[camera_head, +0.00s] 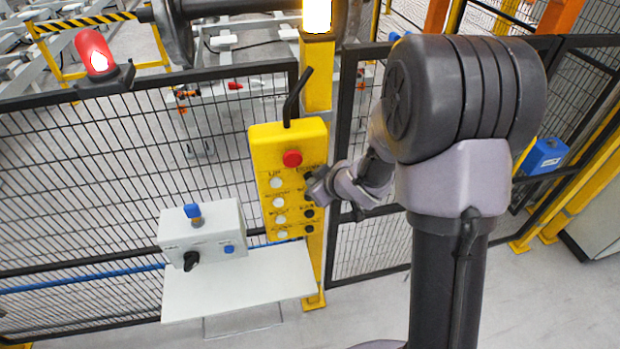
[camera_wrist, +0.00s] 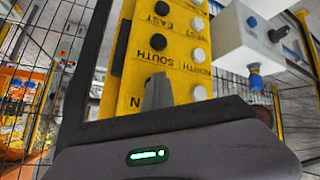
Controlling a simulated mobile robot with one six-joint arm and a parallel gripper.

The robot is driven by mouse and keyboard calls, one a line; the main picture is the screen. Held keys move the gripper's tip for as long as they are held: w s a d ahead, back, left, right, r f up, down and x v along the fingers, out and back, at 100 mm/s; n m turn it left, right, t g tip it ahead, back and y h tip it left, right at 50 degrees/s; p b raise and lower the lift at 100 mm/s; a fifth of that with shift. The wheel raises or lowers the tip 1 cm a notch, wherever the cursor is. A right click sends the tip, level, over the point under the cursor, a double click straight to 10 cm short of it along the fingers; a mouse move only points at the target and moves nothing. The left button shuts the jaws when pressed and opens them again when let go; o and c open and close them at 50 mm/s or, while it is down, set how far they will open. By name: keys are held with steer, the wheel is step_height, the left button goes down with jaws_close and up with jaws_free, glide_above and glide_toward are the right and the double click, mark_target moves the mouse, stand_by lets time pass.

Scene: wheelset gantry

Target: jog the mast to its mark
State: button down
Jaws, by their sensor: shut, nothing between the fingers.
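The yellow pendant (camera_head: 262,150) hangs on a yellow post by a black hook. It has a red mushroom button (camera_head: 292,158) at the top and white and black buttons in two columns below. My gripper (camera_head: 316,186) is shut and empty at the pendant's right edge, by the upper black buttons. In the wrist view the pendant (camera_wrist: 150,70) shows upside down, with EAST, WEST, SOUTH and NORTH labels. There my gripper's tip (camera_wrist: 157,90) stands in front of the panel, just below the SOUTH and NORTH row. I cannot tell whether it touches a button. No mast or mark is identifiable.
A white control box (camera_head: 205,232) with a blue key-like switch and a black knob sits on a white shelf (camera_head: 240,285) left of the pendant. Black mesh fence (camera_head: 90,180) stands behind. A red beacon (camera_head: 95,52) is lit at upper left. Floor is free at lower right.

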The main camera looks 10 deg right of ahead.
stand_by(0.5)
steer(key=shift+s+b, duration=0.35)
steer(key=shift+s, duration=0.45)
steer(key=s+b, duration=0.1)
steer(key=s, duration=0.4)
steer(key=shift+d+f+b, duration=0.1)
steer(key=shift+b, duration=0.35)
stand_by(1.2)
